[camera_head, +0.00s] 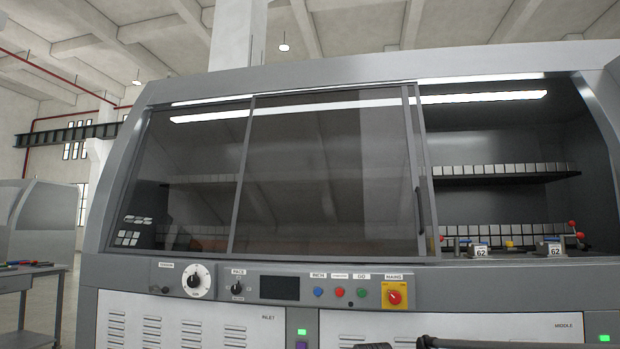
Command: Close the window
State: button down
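The machine's window is a tinted sliding pane (325,185) in a grey frame, in the middle of the cabinet front. A dark vertical handle (420,211) is on its right edge. To the right of the pane, the cabinet opening (500,130) is uncovered and its inside shows clearly. Another tinted pane (195,175) covers the left part of the front. My gripper cannot be made out. Only the tops of dark parts show at the bottom edge, well below the handle, and they are cut off by the frame.
Below the window is a grey control panel (345,285) with a dial, coloured buttons and a red switch on yellow (394,296). Shelves of small blocks (505,170) and two units marked 62 (481,251) are inside the opening. A side table (35,280) stands at far left.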

aim_at(341, 173)
jog(key=k, duration=0.2)
jog(key=u, duration=0.65)
jog(key=i, duration=1)
